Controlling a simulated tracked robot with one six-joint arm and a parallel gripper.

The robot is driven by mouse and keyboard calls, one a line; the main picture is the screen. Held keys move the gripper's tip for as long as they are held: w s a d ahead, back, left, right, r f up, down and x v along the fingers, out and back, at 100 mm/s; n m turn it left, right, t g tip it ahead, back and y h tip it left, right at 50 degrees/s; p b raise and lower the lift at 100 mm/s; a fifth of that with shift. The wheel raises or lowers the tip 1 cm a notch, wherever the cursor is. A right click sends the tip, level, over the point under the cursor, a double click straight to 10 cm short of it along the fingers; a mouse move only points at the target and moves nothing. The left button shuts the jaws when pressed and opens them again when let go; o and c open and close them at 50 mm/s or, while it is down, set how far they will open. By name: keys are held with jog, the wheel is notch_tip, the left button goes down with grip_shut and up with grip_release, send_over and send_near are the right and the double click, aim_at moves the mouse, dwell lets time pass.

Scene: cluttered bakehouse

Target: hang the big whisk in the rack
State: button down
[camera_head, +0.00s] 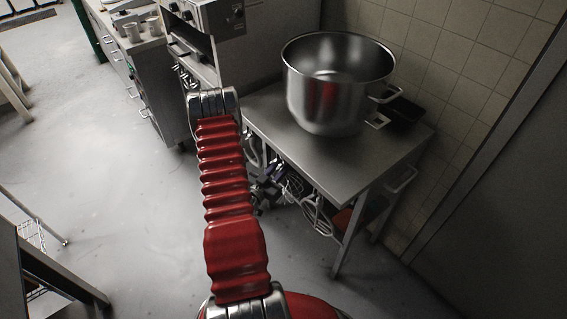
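A large wire whisk (318,215) shows its loops under the front edge of the steel table. Another wire whisk head (292,186) shows to its left, partly in shadow. I cannot tell which is the big whisk, or whether either hangs freely or is held. The rack itself is not clear; the table edge and shadow hide it. My red ribbed arm rises from the bottom middle and bends at a metal joint. Dark parts just right of my arm, near the whisks, may include my gripper, but I cannot make out its fingers.
A big steel mixing bowl (335,88) stands on the steel table (350,165), with a dark tray (404,112) behind it. A counter with mugs (133,31) is at upper left. A tiled wall closes the right. Open grey floor (110,170) lies left of my arm.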

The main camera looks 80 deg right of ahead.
jog(key=shift+f, duration=0.25)
dwell(0.7)
jog(key=c, duration=1.5)
grip_release()
jog(key=shift+c, duration=0.4)
jog(key=shift+a, duration=0.1)
jog(key=v, duration=1.1)
dwell(0.4)
